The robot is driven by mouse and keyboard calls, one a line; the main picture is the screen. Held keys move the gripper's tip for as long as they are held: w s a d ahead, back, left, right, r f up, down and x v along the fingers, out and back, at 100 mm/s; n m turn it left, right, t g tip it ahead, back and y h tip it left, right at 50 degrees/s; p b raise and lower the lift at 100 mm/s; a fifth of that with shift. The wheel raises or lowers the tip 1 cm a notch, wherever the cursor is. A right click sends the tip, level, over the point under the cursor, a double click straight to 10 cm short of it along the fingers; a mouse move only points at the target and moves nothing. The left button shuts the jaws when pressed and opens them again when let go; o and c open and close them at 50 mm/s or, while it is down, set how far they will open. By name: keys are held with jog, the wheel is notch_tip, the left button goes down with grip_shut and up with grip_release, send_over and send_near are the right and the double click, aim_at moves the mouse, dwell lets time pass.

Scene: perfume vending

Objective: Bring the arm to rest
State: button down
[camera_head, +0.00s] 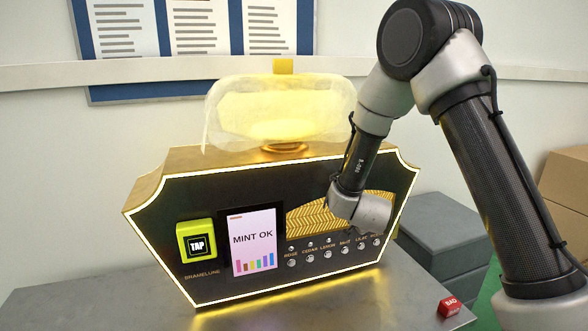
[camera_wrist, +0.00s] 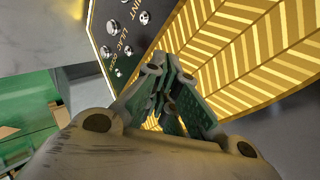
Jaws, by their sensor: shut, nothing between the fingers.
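My gripper (camera_wrist: 166,72) shows in the wrist view with its fingers drawn together and nothing between them. It is in front of the perfume machine's gold herringbone panel (camera_wrist: 245,45), close to the row of silver buttons (camera_wrist: 128,50); I cannot tell whether it touches. In the head view my arm reaches down from the upper right to the right part of the perfume machine (camera_head: 190,275). The fingers cannot be made out there. The machine's screen (camera_head: 252,240) reads "MINT OK".
A yellow TAP pad (camera_head: 196,242) is on the machine's left front. A glowing glass bottle (camera_head: 285,105) tops the machine. Grey boxes (camera_head: 440,225) and cardboard boxes (camera_head: 568,180) stand behind at right.

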jog(key=s+d+r+n+g+y, duration=0.2)
jog(key=s+r+n+y, duration=0.3)
jog(key=r, duration=0.7)
jog(key=s+d+r+n+g+h, duration=0.1)
jog(key=s+d+r+n, duration=0.1)
jog(key=s, duration=0.8)
jog(key=s+d+r+n+g+h, duration=0.1)
jog(key=s+d+r, duration=0.4)
jog(key=s, duration=0.6)
jog(key=s+d+r+n+g+h, duration=0.1)
jog(key=s+d+n, duration=0.4)
jog(key=s, duration=0.6)
notch_tip(320, 180, up, 3)
jog(key=shift+d+f+g+h, duration=0.1)
jog(key=shift+d+g+h, duration=0.3)
jog(key=shift+d+g, duration=0.45)
jog(key=shift+d, duration=0.1)
